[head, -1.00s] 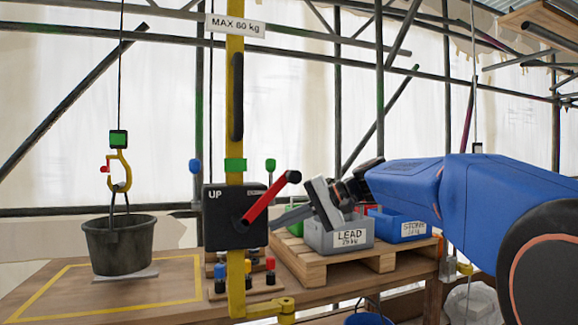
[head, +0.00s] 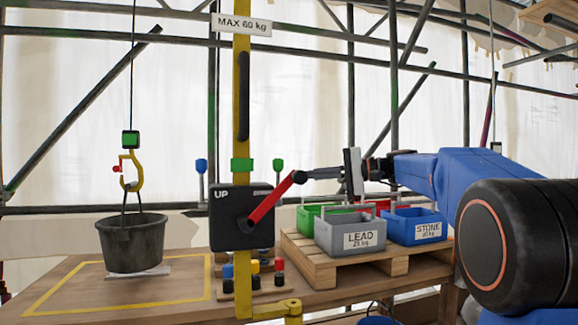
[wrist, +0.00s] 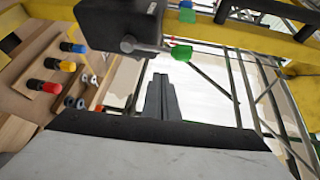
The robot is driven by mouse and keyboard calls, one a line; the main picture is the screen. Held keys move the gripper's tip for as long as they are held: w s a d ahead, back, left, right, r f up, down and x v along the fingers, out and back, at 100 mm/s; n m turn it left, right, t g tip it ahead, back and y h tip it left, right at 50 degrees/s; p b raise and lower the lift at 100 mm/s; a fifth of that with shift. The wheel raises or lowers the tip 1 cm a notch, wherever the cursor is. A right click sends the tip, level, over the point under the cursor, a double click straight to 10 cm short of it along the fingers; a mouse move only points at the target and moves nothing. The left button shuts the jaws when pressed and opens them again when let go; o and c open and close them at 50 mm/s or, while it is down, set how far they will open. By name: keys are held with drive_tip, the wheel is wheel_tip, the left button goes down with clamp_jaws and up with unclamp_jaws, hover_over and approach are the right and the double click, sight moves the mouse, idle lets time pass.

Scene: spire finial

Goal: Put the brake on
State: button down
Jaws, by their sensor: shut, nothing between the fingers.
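A black box (head: 228,235) marked "UP" is mounted on the yellow post (head: 241,130) in the head view. A red lever (head: 270,203) with a black knob (head: 299,177) slants up to the right from its face. A smaller marking at the box's upper right is too small to read. My gripper (head: 312,174) is shut and empty, its tips beside the knob on the right; I cannot tell whether they touch. In the wrist view, the shut fingers (wrist: 160,85) point toward the space beside the dark box (wrist: 115,25); the red lever does not show clearly there.
A black bucket (head: 130,245) hangs from a yellow hook (head: 138,172) at left. Coloured pegs (head: 253,268) stand below the box. Green, grey (head: 352,236), red and blue (head: 415,228) weight bins sit on a pallet (head: 345,265) at right. Scaffold tubes run behind.

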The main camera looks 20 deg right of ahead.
drive_tip(key=shift+t+y, duration=0.3)
drive_tip(key=shift+y, duration=0.2)
drive_tip(key=w+d+r, duration=0.1)
drive_tip(key=d+r, duration=0.2)
drive_tip(key=shift+w, duration=0.4)
drive_tip(key=w+a, duration=0.1)
drive_tip(key=a, duration=0.8)
drive_tip(key=shift+a, duration=0.2)
drive_tip(key=s+f+n+y, duration=0.3)
drive_tip(key=s+n+y, duration=0.2)
drive_tip(key=s+n, duration=0.4)
drive_tip(key=shift+n, duration=0.5)
